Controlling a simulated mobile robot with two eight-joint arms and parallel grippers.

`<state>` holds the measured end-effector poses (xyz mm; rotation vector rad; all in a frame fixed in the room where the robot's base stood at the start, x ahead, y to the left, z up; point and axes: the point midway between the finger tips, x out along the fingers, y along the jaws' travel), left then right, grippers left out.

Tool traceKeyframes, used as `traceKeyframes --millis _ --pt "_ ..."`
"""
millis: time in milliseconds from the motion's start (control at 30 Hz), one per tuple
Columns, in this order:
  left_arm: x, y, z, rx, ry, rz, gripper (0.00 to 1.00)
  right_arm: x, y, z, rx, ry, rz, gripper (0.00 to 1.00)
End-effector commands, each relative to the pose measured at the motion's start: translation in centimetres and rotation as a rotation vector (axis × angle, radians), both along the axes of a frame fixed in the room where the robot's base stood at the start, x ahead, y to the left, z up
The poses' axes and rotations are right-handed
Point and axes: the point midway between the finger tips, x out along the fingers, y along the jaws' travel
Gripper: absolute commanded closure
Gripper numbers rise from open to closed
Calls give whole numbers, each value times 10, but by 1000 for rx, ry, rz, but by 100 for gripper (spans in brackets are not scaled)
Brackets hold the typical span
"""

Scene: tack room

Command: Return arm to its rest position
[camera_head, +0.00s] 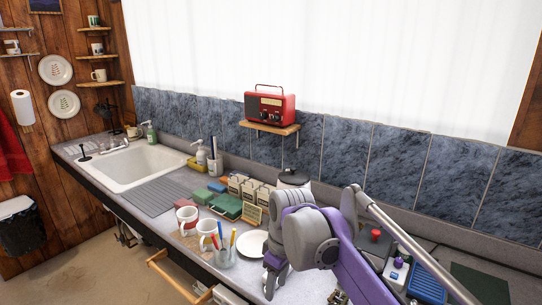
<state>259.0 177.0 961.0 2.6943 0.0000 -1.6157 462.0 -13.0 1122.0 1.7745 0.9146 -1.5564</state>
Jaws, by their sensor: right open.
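My right arm (350,262), purple and grey, reaches in from the lower right over the counter. Its right gripper (271,278) points down at the front part of the counter, just right of a clear cup of pens (225,257) and in front of a white plate (251,242). The gripper is open, and I see nothing held in it. The arm hides part of the counter behind it. My left gripper is not in view.
Two mugs (187,220), a green box (226,206) and a small sign (252,216) crowd the counter left of the arm. A red button box (374,245) and blue tray (427,283) lie right of it. A sink (140,165) and an open drawer (180,277) are farther left.

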Motion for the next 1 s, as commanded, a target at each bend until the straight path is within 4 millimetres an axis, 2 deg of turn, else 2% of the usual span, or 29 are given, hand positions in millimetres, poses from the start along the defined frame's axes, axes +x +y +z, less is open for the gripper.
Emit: traceKeyframes --millis 267,367,467,633,800,1000 --pt "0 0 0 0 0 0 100 -42 -53 -22 24 -79 -240 52" --pt "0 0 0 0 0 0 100 -65 -75 -36 39 -116 -353 52" --pt "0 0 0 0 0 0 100 -94 -100 -58 61 -162 -485 52" --pt "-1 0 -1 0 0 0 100 -150 -137 -106 108 -246 -718 52" --pt "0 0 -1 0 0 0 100 -189 -157 -145 147 -306 -876 52" --pt "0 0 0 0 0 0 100 -204 -164 -162 168 -332 -942 52"
